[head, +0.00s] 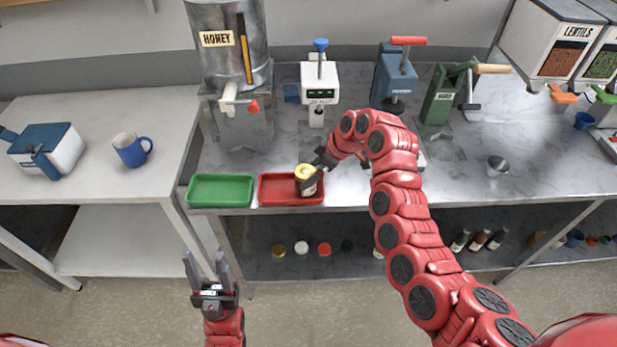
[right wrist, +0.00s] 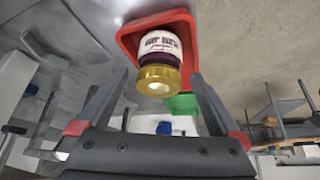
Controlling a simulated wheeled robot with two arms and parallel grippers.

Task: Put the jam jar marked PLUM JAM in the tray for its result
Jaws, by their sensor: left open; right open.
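A jam jar (head: 305,183) with a yellow-gold lid stands in the red tray (head: 275,185). In the right wrist view the jar (right wrist: 160,45) has a white label over dark purple contents; I cannot read the lettering surely. The red tray also shows in this view (right wrist: 128,42). My right gripper (head: 312,180) is at the jar, and its open fingers lie on either side of the lid end with gaps in the right wrist view (right wrist: 160,88). The green tray (head: 220,190) is empty, left of the red one. My left gripper (head: 205,264) is open and empty, in front of the bench.
A white device (head: 320,83) with a green display stands behind the red tray, and a honey dispenser (head: 230,45) is to its left. A blue press (head: 394,75) and a green device (head: 440,95) stand to the right. Several jars and bottles fill the lower shelf.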

